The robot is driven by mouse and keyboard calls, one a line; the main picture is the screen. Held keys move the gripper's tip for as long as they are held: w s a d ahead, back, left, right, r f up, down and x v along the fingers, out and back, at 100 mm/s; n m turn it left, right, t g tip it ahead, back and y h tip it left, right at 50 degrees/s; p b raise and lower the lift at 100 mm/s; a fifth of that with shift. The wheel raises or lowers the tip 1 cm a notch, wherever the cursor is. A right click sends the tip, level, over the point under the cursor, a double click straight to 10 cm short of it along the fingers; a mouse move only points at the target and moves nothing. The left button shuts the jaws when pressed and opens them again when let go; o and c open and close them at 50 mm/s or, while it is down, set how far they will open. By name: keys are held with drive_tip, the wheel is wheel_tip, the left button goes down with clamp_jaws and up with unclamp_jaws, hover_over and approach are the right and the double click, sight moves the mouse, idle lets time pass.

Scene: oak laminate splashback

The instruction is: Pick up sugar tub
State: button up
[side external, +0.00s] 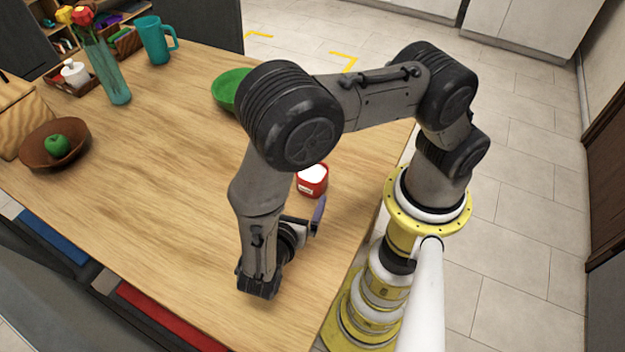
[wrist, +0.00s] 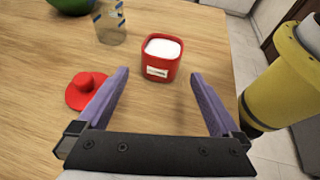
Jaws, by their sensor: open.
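The sugar tub (wrist: 160,67) is a small red square tub with a white label and white contents, standing upright and uncovered on the table. In the side external view the tub (side external: 312,186) stands near the table's right edge, partly behind my arm. My gripper (wrist: 160,80) is open, with its two purple fingers apart and nothing between them. In the wrist view the tub appears just beyond the fingertips, roughly centred between them. In the side external view only part of my gripper (side external: 318,214) shows, just below the tub.
A red lid with a knob (wrist: 87,90) lies by the left finger. A clear glass (wrist: 110,24) stands behind it. A green bowl (side external: 226,92) is farther back. A vase (side external: 112,75), teal mug (side external: 154,40) and brown bowl (side external: 40,148) stand far left. The table's middle is clear.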

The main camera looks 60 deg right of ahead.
drive_tip(key=shift+s+a+f, duration=0.1)
drive_tip(key=shift+s, duration=0.05)
approach(315, 171)
drive_tip(key=x, duration=0.4)
drive_tip(key=shift+f, duration=0.25)
drive_tip(key=shift+r+x, duration=0.1)
drive_tip(key=shift+x, duration=1.35)
drive_tip(key=shift+r+x, duration=0.15)
drive_tip(key=shift+x, duration=1.25)
clamp_jaws()
